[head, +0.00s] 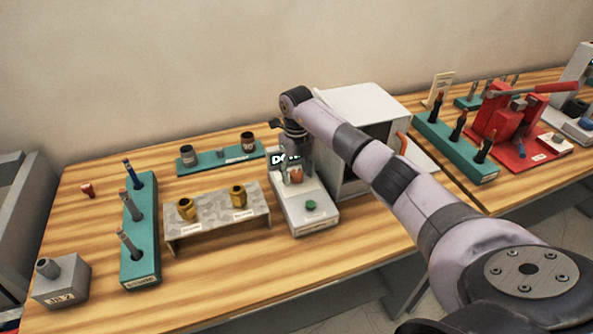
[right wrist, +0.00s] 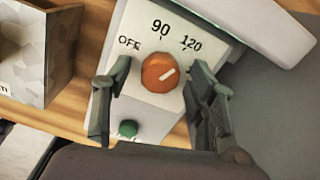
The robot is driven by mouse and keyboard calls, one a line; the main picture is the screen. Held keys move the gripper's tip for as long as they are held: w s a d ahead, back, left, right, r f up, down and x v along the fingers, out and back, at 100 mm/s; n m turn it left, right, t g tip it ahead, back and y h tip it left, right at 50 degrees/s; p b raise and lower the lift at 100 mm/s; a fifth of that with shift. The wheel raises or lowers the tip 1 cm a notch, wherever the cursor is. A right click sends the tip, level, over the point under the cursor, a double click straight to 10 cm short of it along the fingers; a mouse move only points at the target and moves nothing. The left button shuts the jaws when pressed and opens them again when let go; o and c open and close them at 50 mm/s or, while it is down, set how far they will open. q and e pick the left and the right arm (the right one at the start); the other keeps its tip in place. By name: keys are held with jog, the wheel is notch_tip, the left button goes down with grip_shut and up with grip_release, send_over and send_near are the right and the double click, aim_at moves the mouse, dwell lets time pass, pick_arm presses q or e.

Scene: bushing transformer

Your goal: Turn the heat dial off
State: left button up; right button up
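The heat dial (right wrist: 160,73) is a round orange knob with a white pointer line, on a light control panel marked OFF, 90 and 120. The pointer is turned to the upper right, roughly toward the 120 mark and away from OFF. In the head view the dial (head: 297,175) shows small on the front of the heating unit (head: 308,218). My right gripper (right wrist: 158,68) is open, with one finger on each side of the dial and visible gaps between. In the head view the right gripper (head: 298,158) is above the unit, partly hiding its display. My left gripper is not in view.
A green button (right wrist: 128,128) sits below the dial. A white box-shaped oven (head: 358,104) stands just right of the unit. A grey stand (head: 215,214) with two brass parts is close on the left. Teal racks (head: 140,240) stand farther left. The table front is clear.

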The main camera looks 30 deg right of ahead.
jog(key=c, duration=1.1)
jog(key=n+b, duration=0.3)
jog(key=shift+d+f, duration=0.1)
jog(key=n+b, duration=0.2)
jog(key=n, duration=0.2)
jog(key=shift+n+b, duration=0.3)
jog(key=shift+b, duration=0.05)
jog(key=n+b, duration=0.1)
jog(key=n, duration=0.1)
jog(key=shift+n, duration=0.4)
jog(key=n+b, duration=0.1)
jog(key=n, duration=0.2)
jog(key=shift+n+b, duration=0.3)
jog(key=n, duration=0.3)
jog(key=n+b, duration=0.1)
jog(key=n, duration=0.1)
jog(key=shift+r+n, duration=0.2)
jog(key=shift+n, duration=0.2)
